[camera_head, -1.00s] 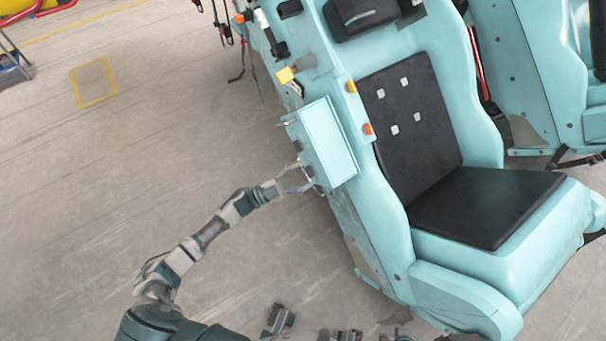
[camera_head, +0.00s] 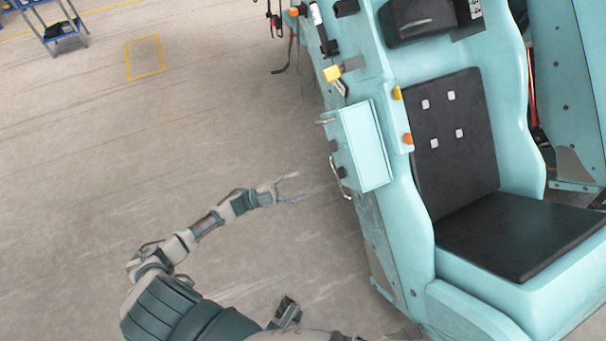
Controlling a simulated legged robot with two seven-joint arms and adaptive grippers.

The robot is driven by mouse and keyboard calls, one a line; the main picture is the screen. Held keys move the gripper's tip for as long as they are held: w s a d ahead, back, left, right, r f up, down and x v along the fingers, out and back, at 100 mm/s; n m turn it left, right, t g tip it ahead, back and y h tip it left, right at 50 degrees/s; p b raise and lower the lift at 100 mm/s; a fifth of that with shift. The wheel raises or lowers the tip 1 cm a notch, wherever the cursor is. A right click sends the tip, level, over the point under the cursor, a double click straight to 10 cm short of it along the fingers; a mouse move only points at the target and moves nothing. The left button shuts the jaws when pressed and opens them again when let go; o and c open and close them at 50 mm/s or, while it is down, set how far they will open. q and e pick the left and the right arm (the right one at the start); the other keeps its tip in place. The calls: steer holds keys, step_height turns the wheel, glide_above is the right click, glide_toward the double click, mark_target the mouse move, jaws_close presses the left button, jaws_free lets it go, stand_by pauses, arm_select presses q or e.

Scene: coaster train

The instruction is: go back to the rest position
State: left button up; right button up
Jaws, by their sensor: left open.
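My left gripper (camera_head: 290,187) is open and empty, its two fingers spread and pointing right. It hangs over bare floor, clear of the teal coaster car (camera_head: 400,220). A teal box (camera_head: 362,147) with a metal handle (camera_head: 340,178) sticks out of the car's side, to the right of and above the gripper in the picture. A gap of floor shows between the fingertips and the handle. My right gripper cannot be made out; only dark parts of my own body show at the bottom edge.
A blue cart (camera_head: 52,22) stands far off at the top left. The concrete floor (camera_head: 110,180) on the left is clear.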

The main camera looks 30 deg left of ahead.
arm_select(q)
steer(key=s+a+f+n+y+p, duration=0.1)
steer(key=s+f+n+y+p, duration=0.1)
steer(key=f+n+y, duration=0.6)
steer(key=s+f+n+y+p, duration=0.2)
steer(key=f+n+y+p, duration=0.3)
steer(key=f, duration=0.6)
steer(key=s+d+f+n+g+y, duration=0.1)
steer(key=s+d+f+g, duration=0.1)
steer(key=s, duration=0.7)
steer(key=s+d+f+n+g+y, duration=0.1)
steer(key=s+f+g, duration=0.4)
steer(key=s+f, duration=0.2)
steer(key=s+d+f+n+g+y+p, duration=0.1)
steer(key=s+f+g, duration=0.3)
steer(key=s, duration=0.7)
steer(key=shift+s+d+f+n+y, duration=0.3)
steer(key=shift+d+f+n, duration=0.25)
steer(key=shift+d, duration=0.3)
arm_select(e)
steer(key=s+f, duration=0.2)
steer(key=f, duration=0.8)
steer(key=s+f+g, duration=0.1)
steer(key=s+f, duration=0.1)
steer(key=f, duration=0.8)
steer(key=shift+d, duration=0.25)
steer(key=shift+s, duration=0.1)
